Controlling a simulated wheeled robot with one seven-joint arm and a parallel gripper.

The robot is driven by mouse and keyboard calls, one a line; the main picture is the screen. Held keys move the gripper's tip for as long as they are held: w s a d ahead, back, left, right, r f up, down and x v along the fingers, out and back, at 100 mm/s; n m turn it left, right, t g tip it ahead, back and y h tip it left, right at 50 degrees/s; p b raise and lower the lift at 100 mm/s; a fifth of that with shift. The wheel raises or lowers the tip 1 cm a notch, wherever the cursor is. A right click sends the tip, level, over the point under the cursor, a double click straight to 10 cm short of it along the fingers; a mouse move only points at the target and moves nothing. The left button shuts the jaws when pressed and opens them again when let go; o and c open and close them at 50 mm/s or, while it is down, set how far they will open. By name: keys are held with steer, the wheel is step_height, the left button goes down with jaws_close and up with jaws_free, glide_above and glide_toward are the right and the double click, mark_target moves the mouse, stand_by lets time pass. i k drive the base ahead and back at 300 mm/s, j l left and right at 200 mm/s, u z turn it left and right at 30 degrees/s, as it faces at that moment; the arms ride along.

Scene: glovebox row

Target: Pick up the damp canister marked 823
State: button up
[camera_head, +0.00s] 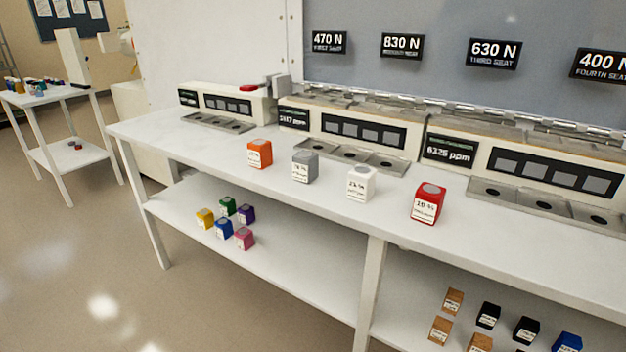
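Four-sided small canisters with white labels stand on the white bench top (215,150): an orange one (260,148), a grey one (305,170), a white one (360,188) and a red one (429,198). Their labels seem to show percent figures, too small to read surely. More canisters stand on the lower shelf (290,270), including green (227,203), yellow (205,215), blue (224,232), purple (246,213) and pink (244,242). I cannot read 823 on any label, nor tell which is damp. My gripper is not in view.
Brown (440,330) and black (488,314) canisters stand on the shelf at lower right. Instruments with displays (450,150) line the bench's back, below number signs (401,46). A side table (40,98) with small items stands at left. Floor (90,270) at lower left is clear.

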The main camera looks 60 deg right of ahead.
mark_target(260, 151)
steer(key=i+l+z, duration=0.1)
steer(key=l+z, duration=0.2)
steer(key=l, duration=0.15)
steer(key=i+l+z, duration=0.15)
steer(key=l+z, duration=0.2)
steer(key=i+l+z, duration=0.15)
steer(key=l+z, duration=0.15)
steer(key=l, duration=0.15)
